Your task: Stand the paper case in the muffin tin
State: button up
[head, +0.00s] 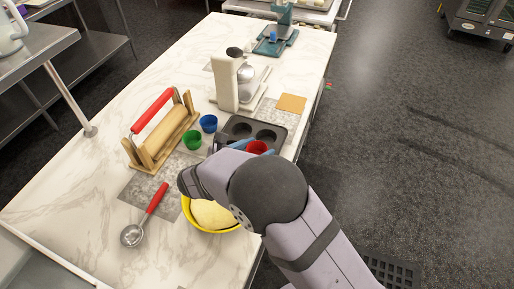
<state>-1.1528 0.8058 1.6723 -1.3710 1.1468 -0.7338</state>
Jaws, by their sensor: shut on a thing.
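The dark muffin tin (284,128) lies on the marble counter, partly hidden by my arm. Two empty cups show at its far side. A red paper case (257,147) is at the tin's near side, between the fingertips of my gripper (258,150). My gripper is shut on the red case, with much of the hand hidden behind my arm. I cannot tell whether the case touches the tin. A green case (193,140) and a blue case (208,123) stand on the counter left of the tin.
A yellow bowl of dough (187,213) sits close under my arm. A scoop with a red handle (157,198) and a wooden stand with a rolling pin (184,118) are at left. A white stand (228,84) and an orange square (291,103) lie beyond the tin.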

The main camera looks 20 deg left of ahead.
jog(key=o, duration=1)
jog(key=shift+r, duration=0.1)
jog(key=shift+r+p, duration=0.5)
jog(key=shift+r, duration=0.05)
jog(key=b+v, duration=0.2)
jog(key=v, duration=1)
jog(key=shift+b, duration=0.4)
